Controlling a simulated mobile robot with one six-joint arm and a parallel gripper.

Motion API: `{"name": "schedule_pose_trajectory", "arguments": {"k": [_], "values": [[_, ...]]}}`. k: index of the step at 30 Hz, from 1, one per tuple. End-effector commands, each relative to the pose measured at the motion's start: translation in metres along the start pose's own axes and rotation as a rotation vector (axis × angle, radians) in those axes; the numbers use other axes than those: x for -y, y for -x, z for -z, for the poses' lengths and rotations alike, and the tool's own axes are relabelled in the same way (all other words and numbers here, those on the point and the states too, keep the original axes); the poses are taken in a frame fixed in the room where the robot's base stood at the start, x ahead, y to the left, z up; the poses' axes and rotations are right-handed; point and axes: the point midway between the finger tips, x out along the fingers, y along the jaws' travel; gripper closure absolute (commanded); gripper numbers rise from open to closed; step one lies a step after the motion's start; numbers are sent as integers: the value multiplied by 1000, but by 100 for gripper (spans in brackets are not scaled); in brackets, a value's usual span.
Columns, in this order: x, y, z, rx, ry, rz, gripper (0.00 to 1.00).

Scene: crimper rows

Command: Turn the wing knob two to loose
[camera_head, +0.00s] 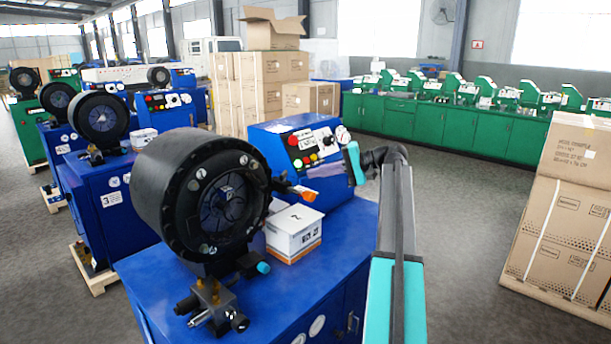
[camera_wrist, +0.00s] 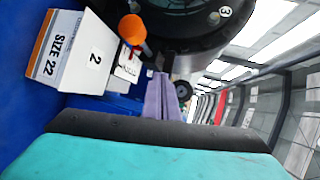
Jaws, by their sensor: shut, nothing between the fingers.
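An orange-ended knob or handle (camera_head: 304,192) sticks out from the right side of the big black crimper head (camera_head: 165,190). It also shows in the wrist view (camera_wrist: 132,28), above and left of the fingertips. I cannot tell whether it is wing knob two, and no loose mark is readable. My gripper (camera_head: 309,171) is just above and right of the orange end in the head view, with the blue control panel behind it. In the wrist view my gripper (camera_wrist: 162,76) has its fingers together, empty, and apart from the orange end.
A white and orange box (camera_head: 293,240) stands on the blue bench (camera_head: 335,235) beside the head; its flap reads 2. A teal-ended part (camera_head: 263,267) and brass fittings (camera_head: 212,294) sit low on the head. Stacked cartons (camera_head: 570,200) stand at right, with open floor between.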

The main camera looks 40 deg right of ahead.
Motion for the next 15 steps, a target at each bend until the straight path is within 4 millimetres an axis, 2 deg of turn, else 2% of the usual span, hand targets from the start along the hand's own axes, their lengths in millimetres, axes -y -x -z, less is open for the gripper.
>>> {"name": "schedule_pose_trajectory", "arguments": {"k": [9, 15], "values": [[-1, 48, -5, 1, 2, 1, 100], [0, 69, -7, 3, 1, 1, 100]]}}
